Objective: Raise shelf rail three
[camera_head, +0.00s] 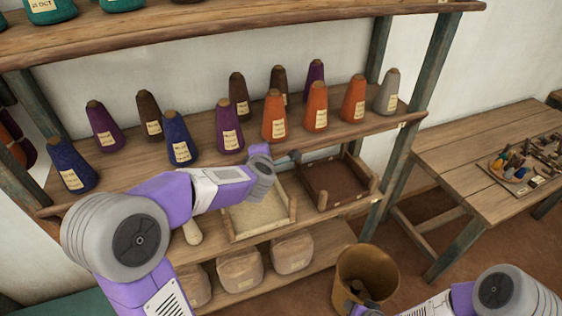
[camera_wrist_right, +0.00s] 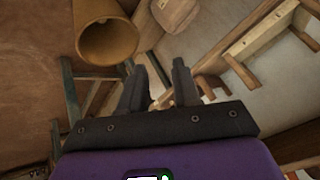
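The wooden shelf rack fills the left and middle of the head view. Its visible boards are the top board (camera_head: 200,32), the cone board (camera_head: 350,130), the tray level with its front rail (camera_head: 345,208), and the low board (camera_head: 325,240). Small pale tags sit at rail ends; I cannot read them. My left arm reaches across the rack; its gripper (camera_head: 294,156) is a small dark shape at the cone board's front edge, too small to judge. My right gripper (camera_head: 361,300) is low by the bucket; its two dark fingers stand apart and empty in the wrist view (camera_wrist_right: 160,88).
Several thread cones (camera_head: 274,116) stand on the cone board. Two trays (camera_head: 258,210) (camera_head: 335,183) sit below, above several sacks (camera_head: 292,254). A tan bucket (camera_head: 370,265) stands on the floor, also in the wrist view (camera_wrist_right: 108,38). A table (camera_head: 480,150) stands right.

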